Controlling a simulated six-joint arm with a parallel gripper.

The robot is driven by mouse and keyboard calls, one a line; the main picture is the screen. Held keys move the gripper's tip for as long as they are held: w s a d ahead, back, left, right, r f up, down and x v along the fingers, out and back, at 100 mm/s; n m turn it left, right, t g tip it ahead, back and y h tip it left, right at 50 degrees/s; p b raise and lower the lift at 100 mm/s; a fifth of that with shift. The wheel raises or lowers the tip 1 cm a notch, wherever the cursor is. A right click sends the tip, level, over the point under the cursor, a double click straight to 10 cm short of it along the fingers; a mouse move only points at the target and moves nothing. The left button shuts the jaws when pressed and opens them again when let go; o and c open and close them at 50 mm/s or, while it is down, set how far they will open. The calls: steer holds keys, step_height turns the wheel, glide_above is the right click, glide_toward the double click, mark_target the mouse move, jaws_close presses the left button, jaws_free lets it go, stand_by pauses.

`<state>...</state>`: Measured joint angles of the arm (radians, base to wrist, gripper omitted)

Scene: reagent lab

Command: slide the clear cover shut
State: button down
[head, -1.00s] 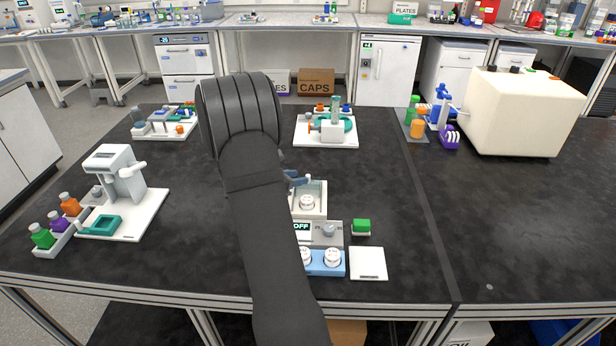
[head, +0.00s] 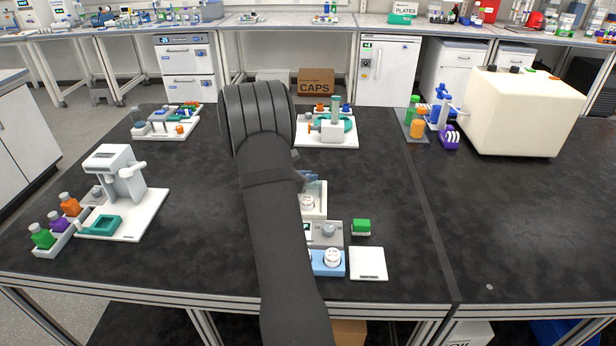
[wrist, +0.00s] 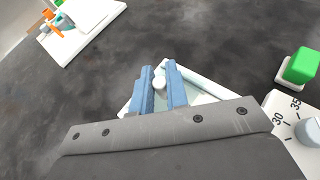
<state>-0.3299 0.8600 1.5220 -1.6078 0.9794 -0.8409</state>
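The clear cover is hard to make out. In the wrist view a pale, see-through-looking panel (wrist: 199,83) lies under and beside my fingers, on a small white box with raised edges. A small white knob (wrist: 159,83) stands between my gripper's two blue fingers (wrist: 160,88); I cannot tell whether both press on it. In the head view my gripper (head: 310,176) is at the back of the white box (head: 322,207), mostly hidden behind my dark arm. A round white item (head: 307,203) shows in the box. The box's left side is hidden.
In front of the box are a grey dial panel (head: 328,232), a blue rack (head: 328,268) with a white-capped item, a green block (head: 362,227) and a white pad (head: 368,263). Another station (head: 330,140) stands behind.

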steer(key=shift+s, duration=3.45)
steer(key=c, duration=1.5)
jaws_free()
steer(key=shift+s, duration=0.15)
steer(key=shift+o, duration=0.3)
steer(key=shift+s+a+r, duration=0.1)
steer(key=shift+a+r, duration=0.05)
steer(key=shift+a, duration=0.15)
steer(key=v, duration=1.6)
steer(key=shift+s+a, duration=0.2)
steer(key=shift+s, duration=0.1)
steer(key=shift+w+d, duration=0.1)
